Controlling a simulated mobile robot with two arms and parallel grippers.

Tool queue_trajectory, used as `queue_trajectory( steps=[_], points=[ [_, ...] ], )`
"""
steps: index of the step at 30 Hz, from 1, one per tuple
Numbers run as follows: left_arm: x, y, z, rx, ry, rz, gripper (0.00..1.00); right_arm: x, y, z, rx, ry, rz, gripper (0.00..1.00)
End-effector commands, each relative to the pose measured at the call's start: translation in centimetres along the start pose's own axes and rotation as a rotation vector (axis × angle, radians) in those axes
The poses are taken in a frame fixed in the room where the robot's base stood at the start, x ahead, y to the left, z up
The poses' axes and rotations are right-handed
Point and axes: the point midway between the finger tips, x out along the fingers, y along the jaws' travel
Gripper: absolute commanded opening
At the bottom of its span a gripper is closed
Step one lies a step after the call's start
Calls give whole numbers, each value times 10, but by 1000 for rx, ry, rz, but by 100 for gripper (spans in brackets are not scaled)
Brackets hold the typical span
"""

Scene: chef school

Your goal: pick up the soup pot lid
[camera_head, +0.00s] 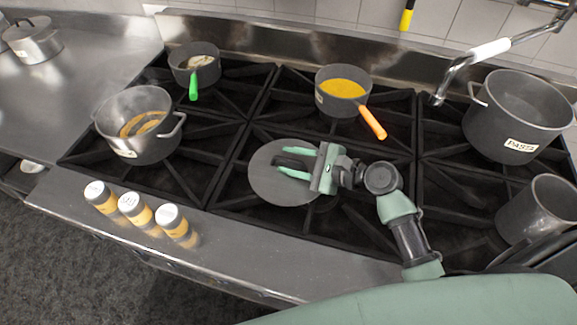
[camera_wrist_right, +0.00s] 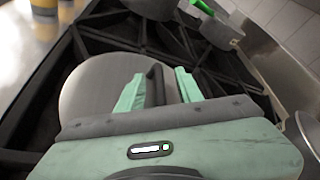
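The pot lid (camera_head: 265,178) is a flat grey disc with a dark arched handle, lying on the black stove grates. It also shows in the right wrist view (camera_wrist_right: 85,95), with its handle (camera_wrist_right: 155,85) standing up. My right gripper (camera_head: 298,163) is over the lid with its green fingers apart. In the right wrist view the fingers (camera_wrist_right: 157,88) stand on either side of the handle, with a visible gap to it on the right. Part of the lid is hidden by the gripper. My left gripper is not in view.
A labelled pot (camera_head: 142,150) stands at left on the stove. Two pans, one with a green handle (camera_head: 193,88) and one with an orange handle (camera_head: 372,122), stand behind. A large pasta pot (camera_head: 490,125) is at right. Several spice jars (camera_head: 137,211) line the front ledge.

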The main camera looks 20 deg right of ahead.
Motion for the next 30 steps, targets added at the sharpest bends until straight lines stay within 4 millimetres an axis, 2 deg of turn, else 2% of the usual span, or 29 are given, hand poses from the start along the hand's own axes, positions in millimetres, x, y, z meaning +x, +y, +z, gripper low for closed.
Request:
queue_trajectory(
  steps=[8, 9, 12, 13, 30],
  points=[
    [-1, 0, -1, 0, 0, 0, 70, 6, 0, 0, -1, 1, 1, 36],
    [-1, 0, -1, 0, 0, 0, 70, 6, 0, 0, -1, 1, 1, 33],
    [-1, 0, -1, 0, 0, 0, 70, 6, 0, 0, -1, 0, 1, 5],
    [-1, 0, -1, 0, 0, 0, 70, 6, 0, 0, -1, 1, 1, 0],
    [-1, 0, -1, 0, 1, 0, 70, 5, 1, -1, -1, 1, 2, 0]
  ],
)
